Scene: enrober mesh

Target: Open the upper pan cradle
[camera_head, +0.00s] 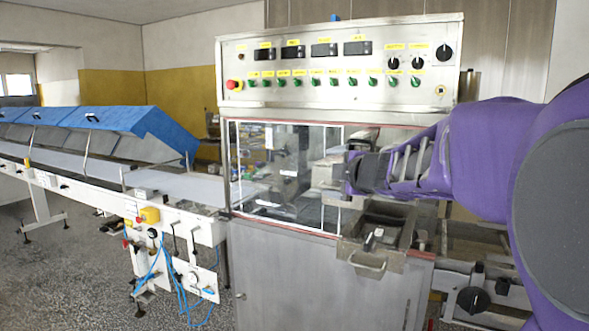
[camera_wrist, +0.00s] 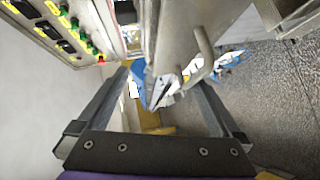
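A steel open-topped cradle (camera_head: 388,236) juts from the front right of the machine, with a bent bar handle (camera_head: 368,263) on its front and a small dark-topped lever or latch on top. I take it to be the upper pan cradle. My gripper (camera_head: 338,176) is just above and behind the handle, in front of the clear window, apart from the handle. In the wrist view my gripper (camera_wrist: 160,80) has its two fingers spread wide with nothing held. A steel plate with a bar handle (camera_wrist: 204,50) shows beyond the fingers there, probably the same cradle.
The control panel (camera_head: 340,70) with green knobs hangs above the window (camera_head: 290,170). A conveyor (camera_head: 110,180) with blue covers (camera_head: 130,122) runs off left. Black hand knobs (camera_head: 473,299) sit low right. The speckled floor (camera_head: 80,280) is clear at front left.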

